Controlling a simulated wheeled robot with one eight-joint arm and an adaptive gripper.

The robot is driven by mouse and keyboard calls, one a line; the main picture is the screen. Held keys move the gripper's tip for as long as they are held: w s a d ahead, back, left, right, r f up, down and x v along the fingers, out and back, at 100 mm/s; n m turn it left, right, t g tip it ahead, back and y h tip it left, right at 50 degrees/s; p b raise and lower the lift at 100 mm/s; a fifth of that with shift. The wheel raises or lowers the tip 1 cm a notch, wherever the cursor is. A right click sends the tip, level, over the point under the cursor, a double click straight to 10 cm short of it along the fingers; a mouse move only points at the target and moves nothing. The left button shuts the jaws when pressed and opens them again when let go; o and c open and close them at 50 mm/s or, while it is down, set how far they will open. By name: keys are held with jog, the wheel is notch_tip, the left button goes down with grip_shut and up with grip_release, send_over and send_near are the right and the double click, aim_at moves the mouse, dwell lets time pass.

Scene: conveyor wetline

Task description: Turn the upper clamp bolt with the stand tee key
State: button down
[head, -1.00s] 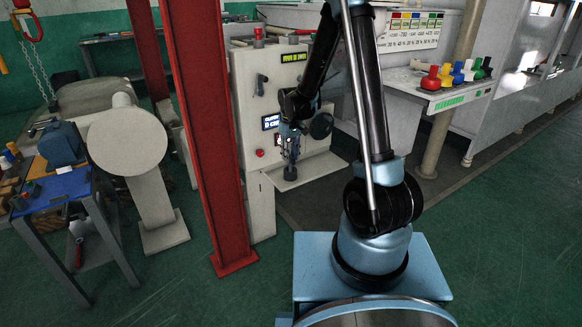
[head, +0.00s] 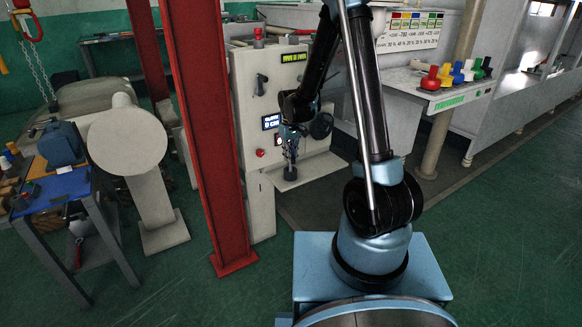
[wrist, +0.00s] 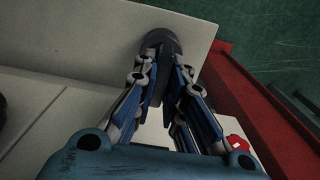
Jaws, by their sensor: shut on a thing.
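My gripper (head: 290,152) is in front of the pale machine cabinet (head: 246,112), pointing down over its small pale shelf (head: 312,168). In the wrist view my gripper (wrist: 165,80) is shut on a dark upright bar, which looks like the tee key (wrist: 159,62). A dark round base (wrist: 163,35) is at the bar's lower end, over the shelf; it also shows below the fingers in the head view (head: 290,174). I cannot tell whether key and base are joined. The fingers hide part of the key. I cannot make out the upper clamp bolt.
The cabinet has a black lever (head: 261,85), a black handwheel (head: 321,125) and a red button (head: 260,153). A red steel post (head: 205,130) stands close left of the shelf. A blue-topped cart (head: 52,190) is far left. Green floor is open in front.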

jog(key=shift+r, duration=2.85)
